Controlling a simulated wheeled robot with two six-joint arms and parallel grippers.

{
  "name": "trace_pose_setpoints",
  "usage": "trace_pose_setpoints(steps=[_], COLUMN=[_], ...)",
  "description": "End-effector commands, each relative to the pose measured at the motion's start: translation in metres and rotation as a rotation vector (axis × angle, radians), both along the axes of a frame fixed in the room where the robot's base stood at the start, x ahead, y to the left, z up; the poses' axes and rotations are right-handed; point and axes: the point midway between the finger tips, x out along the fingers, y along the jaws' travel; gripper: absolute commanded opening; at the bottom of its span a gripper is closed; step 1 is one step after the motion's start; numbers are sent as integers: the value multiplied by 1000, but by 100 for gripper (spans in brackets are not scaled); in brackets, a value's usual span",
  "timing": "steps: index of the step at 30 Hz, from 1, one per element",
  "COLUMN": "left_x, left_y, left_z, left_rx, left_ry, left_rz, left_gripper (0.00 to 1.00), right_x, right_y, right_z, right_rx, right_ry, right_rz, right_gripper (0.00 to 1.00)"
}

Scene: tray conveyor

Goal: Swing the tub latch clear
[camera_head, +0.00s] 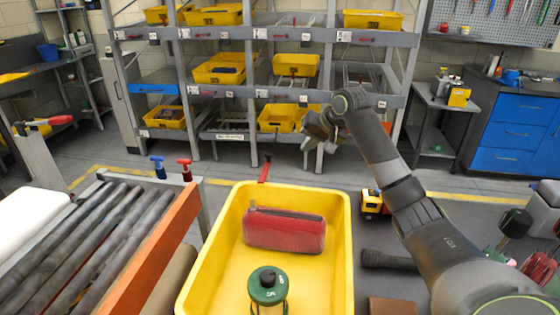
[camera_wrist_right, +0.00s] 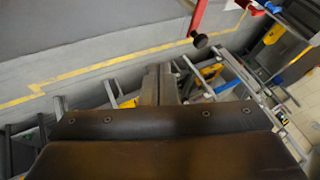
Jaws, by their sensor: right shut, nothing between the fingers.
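The yellow tub (camera_head: 345,230) stands in the lower middle of the head view. In the right wrist view a red bar with a dark round knob, probably this latch (camera_wrist_right: 198,18), shows at the top. My right gripper (camera_head: 318,132) is up and to the right of the latch, apart from it, in front of the shelf rack. Its fingers (camera_wrist_right: 160,84) are shut and empty in the right wrist view. My left gripper is in neither view.
The tub holds a red case (camera_head: 285,229) and a green canister (camera_head: 267,288). A roller conveyor (camera_head: 85,240) with an orange side rail lies to the left. A shelf rack with yellow bins (camera_head: 218,69) stands behind. Floor between tub and rack is mostly clear.

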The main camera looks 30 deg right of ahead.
Motion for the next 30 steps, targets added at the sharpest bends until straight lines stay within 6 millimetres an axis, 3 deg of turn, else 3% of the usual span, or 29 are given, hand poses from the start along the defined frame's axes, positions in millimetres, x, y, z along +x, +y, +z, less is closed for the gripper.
trace_pose_setpoints(steps=[8, 24, 30], left_x=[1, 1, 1], left_y=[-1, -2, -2], left_z=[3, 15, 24], left_rx=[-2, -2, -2], left_ry=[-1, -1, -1], left_rz=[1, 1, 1], left_gripper=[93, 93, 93], right_x=[8, 59, 76], right_y=[2, 16, 40], right_z=[-10, -81, -78], right_rx=[3, 2, 2], right_ry=[2, 3, 1], right_rz=[-1, 0, 2], right_gripper=[0, 0, 0])
